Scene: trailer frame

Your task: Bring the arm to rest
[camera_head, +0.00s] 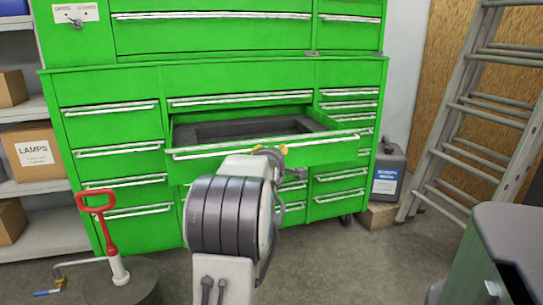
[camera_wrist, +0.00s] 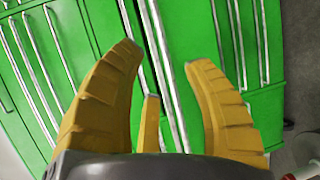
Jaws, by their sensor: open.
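My gripper (camera_wrist: 168,75) shows in the wrist view with its yellow ribbed fingers spread apart and nothing between them. It faces the green drawer fronts of a tool cabinet (camera_wrist: 285,100). In the head view my arm rises in front of the green tool cabinet (camera_head: 105,130). The gripper is mostly hidden behind my arm there, with a bit of yellow showing near the front of a pulled-out drawer (camera_head: 325,152). The drawer has a dark lining with a recess, and I see nothing lying in it. I cannot tell whether the gripper touches the drawer.
A grey jug (camera_head: 388,172) stands on a box at the right, beside a leaning ladder (camera_head: 475,110). Shelves with cardboard boxes (camera_head: 34,150) are at the left. A red-handled tool (camera_head: 108,235) stands at the front left. A dark-topped green unit (camera_head: 490,250) is at the front right.

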